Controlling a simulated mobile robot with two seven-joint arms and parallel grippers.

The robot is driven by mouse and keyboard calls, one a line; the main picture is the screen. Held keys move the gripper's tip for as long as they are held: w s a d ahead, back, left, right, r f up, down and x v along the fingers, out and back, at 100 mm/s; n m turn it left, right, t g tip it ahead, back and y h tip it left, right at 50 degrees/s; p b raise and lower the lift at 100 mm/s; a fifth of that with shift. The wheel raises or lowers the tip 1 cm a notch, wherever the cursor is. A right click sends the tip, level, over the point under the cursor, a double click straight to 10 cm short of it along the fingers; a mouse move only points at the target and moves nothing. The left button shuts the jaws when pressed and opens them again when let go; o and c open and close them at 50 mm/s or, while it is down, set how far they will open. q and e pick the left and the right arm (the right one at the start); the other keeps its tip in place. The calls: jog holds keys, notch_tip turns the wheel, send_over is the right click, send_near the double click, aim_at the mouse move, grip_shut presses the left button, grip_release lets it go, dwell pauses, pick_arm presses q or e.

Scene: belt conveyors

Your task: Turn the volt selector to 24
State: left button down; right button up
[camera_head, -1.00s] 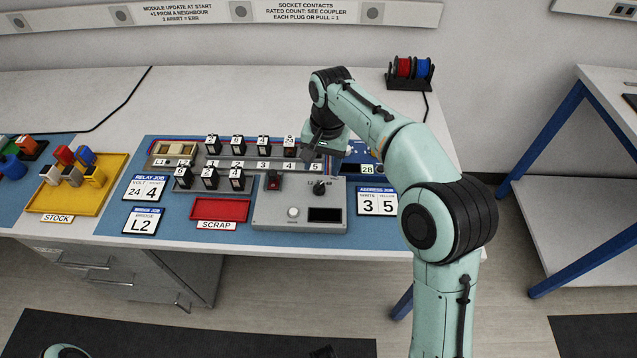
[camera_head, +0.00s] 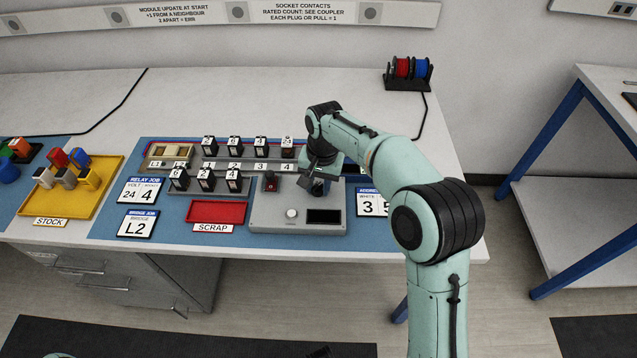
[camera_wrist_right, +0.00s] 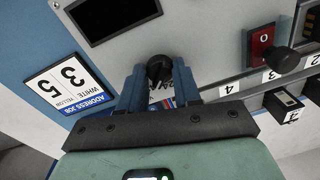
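The volt selector is a black knob (camera_wrist_right: 158,68) on the grey control panel (camera_head: 267,217); in the head view it is mostly hidden by my right gripper (camera_head: 318,183). In the right wrist view my right gripper (camera_wrist_right: 159,82) has its two blue fingers on either side of the knob, with a gap between them; I cannot tell if they touch it. The panel print beside the knob is partly covered, so its setting cannot be read. The relay job card (camera_head: 140,190) shows volt 24 and a 4.
A red switch (camera_head: 270,181), a white button (camera_head: 292,213) and a dark display (camera_head: 324,216) sit on the panel. Black numbered modules (camera_head: 206,180) stand behind and left. A red scrap tray (camera_head: 216,212) and yellow stock tray (camera_head: 75,203) lie left.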

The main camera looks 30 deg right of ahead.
dwell(0.3)
jog(key=shift+r+n+p, duration=0.15)
jog(key=shift+n+p, duration=0.8)
jog(key=shift+n, duration=0.05)
jog(key=n+p, duration=0.1)
jog(key=n, duration=0.1)
jog(key=shift+n+p, duration=0.3)
jog(key=shift+p, duration=0.1)
jog(key=n+p, duration=0.2)
jog(key=n, duration=0.2)
jog(key=shift+w+d+g, duration=0.1)
jog(key=shift+g, duration=0.2)
jog(key=o, duration=1.1)
jog(key=shift+c, duration=0.2)
